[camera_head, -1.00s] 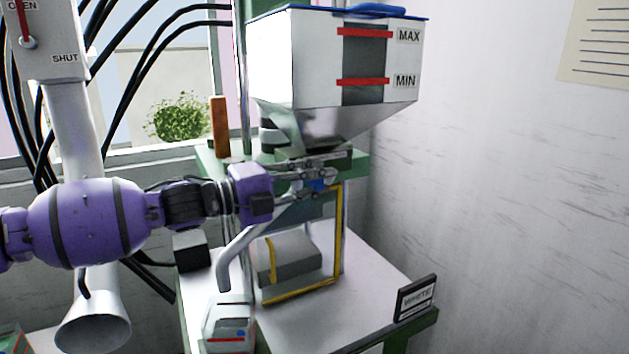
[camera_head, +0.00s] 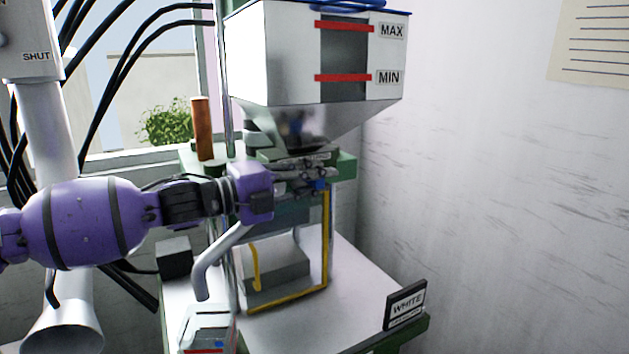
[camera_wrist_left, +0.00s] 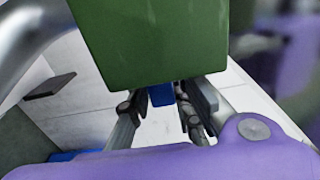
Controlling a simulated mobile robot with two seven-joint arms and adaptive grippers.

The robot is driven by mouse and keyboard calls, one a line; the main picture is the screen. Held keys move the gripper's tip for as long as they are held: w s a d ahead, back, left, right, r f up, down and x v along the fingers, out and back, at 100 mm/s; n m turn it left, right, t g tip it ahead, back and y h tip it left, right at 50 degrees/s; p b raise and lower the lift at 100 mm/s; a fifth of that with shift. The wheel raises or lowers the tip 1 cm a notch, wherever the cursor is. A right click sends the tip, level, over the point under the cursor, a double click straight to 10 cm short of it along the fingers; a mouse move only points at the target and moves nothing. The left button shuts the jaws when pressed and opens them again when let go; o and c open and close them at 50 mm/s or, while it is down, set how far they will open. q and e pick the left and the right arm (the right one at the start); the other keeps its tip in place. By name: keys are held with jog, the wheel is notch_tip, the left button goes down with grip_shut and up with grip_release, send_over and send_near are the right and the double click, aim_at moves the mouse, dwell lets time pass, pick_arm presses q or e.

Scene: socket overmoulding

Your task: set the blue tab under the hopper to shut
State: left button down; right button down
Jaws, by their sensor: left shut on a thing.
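The hopper (camera_head: 285,60) is a white box with a metal funnel below it, standing on a green frame. The blue tab (camera_head: 320,184) shows as a small patch under the funnel, at my left gripper's fingertips. My left gripper (camera_head: 318,176) reaches in from the left under the hopper and is shut on the tab. In the left wrist view the blue tab (camera_wrist_left: 161,93) sits between the two fingers (camera_wrist_left: 162,108), partly hidden behind a green block. I cannot read the tab's position from these frames. My right gripper is not in view.
The green machine part (camera_wrist_left: 150,40) fills the upper wrist view, close to the fingers. A yellow-edged guard (camera_head: 326,240) stands below the gripper. A WHITE sign (camera_head: 406,305) stands at the table's right. A metal pipe (camera_head: 212,262) hangs below my arm.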

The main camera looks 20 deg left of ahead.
pick_arm(q)
jog(key=c, duration=1.9)
grip_release()
jog(key=shift+a, duration=0.1)
jog(key=shift+o, duration=1.7)
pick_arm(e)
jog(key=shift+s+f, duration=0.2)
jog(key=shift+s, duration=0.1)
pick_arm(q)
jog(key=v, duration=1.1)
jog(key=shift+s+a, duration=0.2)
jog(key=shift+s, duration=0.1)
jog(key=shift+f, duration=0.1)
